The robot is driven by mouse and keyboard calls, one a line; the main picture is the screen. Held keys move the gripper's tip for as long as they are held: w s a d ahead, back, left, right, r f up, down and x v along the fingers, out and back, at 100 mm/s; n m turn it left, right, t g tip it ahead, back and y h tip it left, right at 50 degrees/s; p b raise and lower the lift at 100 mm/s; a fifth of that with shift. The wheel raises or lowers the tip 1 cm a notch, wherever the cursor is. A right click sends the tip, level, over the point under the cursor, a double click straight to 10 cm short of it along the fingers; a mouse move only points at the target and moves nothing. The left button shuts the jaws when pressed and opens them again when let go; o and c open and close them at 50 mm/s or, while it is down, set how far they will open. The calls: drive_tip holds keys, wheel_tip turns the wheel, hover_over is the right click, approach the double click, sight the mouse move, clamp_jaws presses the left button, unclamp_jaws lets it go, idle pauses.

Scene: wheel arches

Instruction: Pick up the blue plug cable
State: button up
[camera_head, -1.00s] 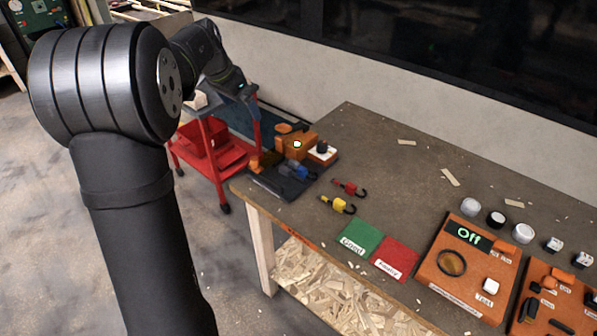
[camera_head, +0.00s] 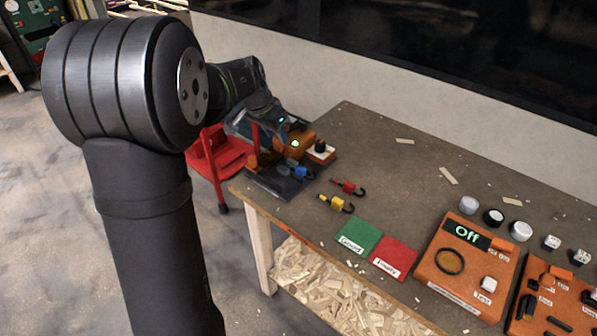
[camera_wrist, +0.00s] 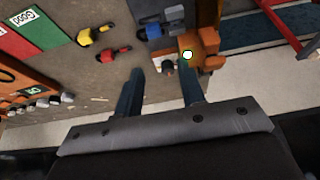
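The blue plug cable (camera_head: 299,170) lies on a dark flat piece (camera_head: 268,185) at the left end of the workbench, in the head view. It also shows near the top of the wrist view (camera_wrist: 154,31), small and partly unclear. My gripper (camera_wrist: 162,70) is open, with its two fingers apart and nothing held between them. In the head view it hangs above the left end of the bench, just left of and above the blue plug, and partly hides the orange fixture there.
A red plug (camera_head: 348,187) and a yellow plug (camera_head: 337,203) lie just right of the blue one. An orange block (camera_head: 300,143) and a black knob on a white-topped box (camera_head: 320,149) stand close behind. Green (camera_head: 359,238) and red (camera_head: 394,257) mats lie nearer the front edge.

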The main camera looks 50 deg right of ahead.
wheel_tip(320, 180, down, 2)
drive_tip(key=s, duration=0.2)
approach(299, 169)
wheel_tip(299, 169, down, 3)
drive_tip(key=shift+d+r+x, duration=0.1)
drive_tip(key=shift+d+x, duration=0.05)
drive_tip(key=shift+x, duration=0.85)
drive_tip(key=shift+d+r+x, duration=0.1)
drive_tip(key=shift+d+x, duration=0.1)
drive_tip(key=shift+x, duration=0.85)
drive_tip(key=shift+d+x, duration=0.15)
drive_tip(key=shift+x, duration=0.85)
drive_tip(key=c, duration=0.7)
